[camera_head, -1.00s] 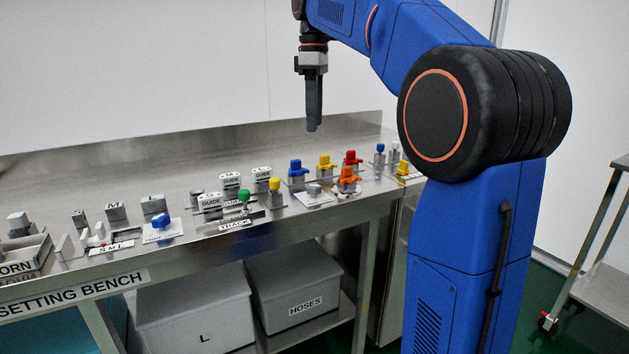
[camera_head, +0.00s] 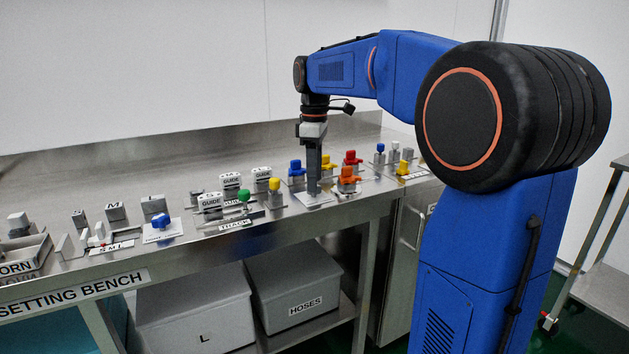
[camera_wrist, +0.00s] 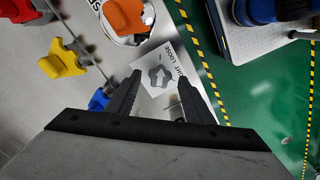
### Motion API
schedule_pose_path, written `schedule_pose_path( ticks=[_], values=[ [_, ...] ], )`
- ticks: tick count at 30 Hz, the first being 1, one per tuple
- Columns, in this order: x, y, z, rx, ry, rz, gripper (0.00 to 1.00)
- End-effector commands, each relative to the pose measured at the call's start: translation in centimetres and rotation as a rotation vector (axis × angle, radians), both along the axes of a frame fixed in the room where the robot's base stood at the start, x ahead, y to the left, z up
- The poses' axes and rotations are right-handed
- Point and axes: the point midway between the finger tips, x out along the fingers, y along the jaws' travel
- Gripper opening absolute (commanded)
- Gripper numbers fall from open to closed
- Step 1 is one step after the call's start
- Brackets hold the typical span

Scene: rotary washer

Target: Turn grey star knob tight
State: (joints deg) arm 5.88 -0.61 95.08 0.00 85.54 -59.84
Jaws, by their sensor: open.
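The grey star knob (camera_wrist: 159,75) shows in the wrist view on a white plate (camera_wrist: 147,88) printed with words that read like "tight" and "loose". In the head view the white plate (camera_head: 305,202) lies near the bench's front edge, and the knob is hidden by my gripper. My gripper (camera_head: 313,190) points straight down over the plate. In the wrist view my gripper (camera_wrist: 158,80) is open, with one finger on each side of the knob. I cannot tell whether the fingers touch it.
An orange knob (camera_head: 348,176) stands close on the right. Blue (camera_head: 296,168), yellow (camera_head: 326,164) and red (camera_head: 351,158) knobs stand behind. A yellow-topped post (camera_head: 274,184) and green knob (camera_head: 243,195) are to the left. The bench's back strip is clear.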

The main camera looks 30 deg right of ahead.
Motion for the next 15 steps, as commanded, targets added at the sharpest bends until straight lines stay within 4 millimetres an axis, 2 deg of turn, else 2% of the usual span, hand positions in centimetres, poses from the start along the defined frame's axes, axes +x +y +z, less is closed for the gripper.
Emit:
schedule_pose_path(
  ticks=[6,14,15],
  values=[
    [0.0,0.0,-1.4,0.0,0.0,0.0,0.47],
    [0.0,0.0,-1.5,0.0,0.0,0.0,0.47],
    [0.0,0.0,-1.5,0.0,0.0,0.0,0.45]
  ],
)
